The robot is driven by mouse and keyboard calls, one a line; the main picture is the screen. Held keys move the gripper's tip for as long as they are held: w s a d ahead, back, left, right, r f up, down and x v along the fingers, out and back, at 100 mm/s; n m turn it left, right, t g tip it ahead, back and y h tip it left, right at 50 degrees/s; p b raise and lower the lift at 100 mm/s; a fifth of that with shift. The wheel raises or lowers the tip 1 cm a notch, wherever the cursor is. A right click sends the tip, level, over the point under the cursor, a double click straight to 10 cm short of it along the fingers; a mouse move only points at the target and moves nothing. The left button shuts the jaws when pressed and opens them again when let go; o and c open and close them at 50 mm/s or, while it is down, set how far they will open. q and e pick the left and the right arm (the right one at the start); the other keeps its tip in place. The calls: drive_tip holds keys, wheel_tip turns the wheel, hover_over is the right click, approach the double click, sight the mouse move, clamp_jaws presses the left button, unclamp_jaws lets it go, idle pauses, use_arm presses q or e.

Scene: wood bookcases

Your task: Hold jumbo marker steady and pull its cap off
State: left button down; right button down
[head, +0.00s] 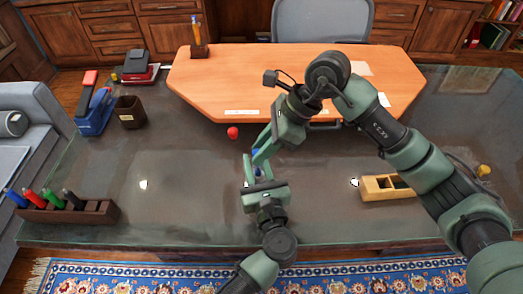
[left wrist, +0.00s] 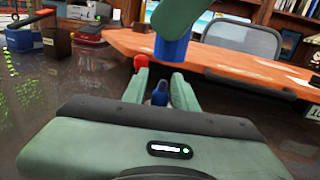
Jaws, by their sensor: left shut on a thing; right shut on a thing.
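A blue marker body (left wrist: 160,94) stands upright between the fingers of my left gripper (left wrist: 160,88), which is shut on it. In the head view this gripper (head: 252,172) is low over the dark glass desk. A blue cap (left wrist: 171,50) hangs from my right gripper (left wrist: 172,18), above the marker body and slightly to its right, with a visible gap between them in the left wrist view. My right gripper (head: 261,150) is shut on the cap. In the head view the fingers hide most of both blue parts.
A small red round object (head: 232,132) lies close behind the grippers. A dark marker rack (head: 85,213) with several markers stands at the left. A wooden tray (head: 372,188) sits at the right. The orange desktop (head: 225,80) is behind. Glass between rack and grippers is clear.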

use_arm(q)
drive_tip(key=c, duration=1)
unclamp_jaws()
drive_tip(key=shift+c, duration=0.2)
drive_tip(key=shift+s, duration=0.1)
drive_tip(key=v, duration=1.2)
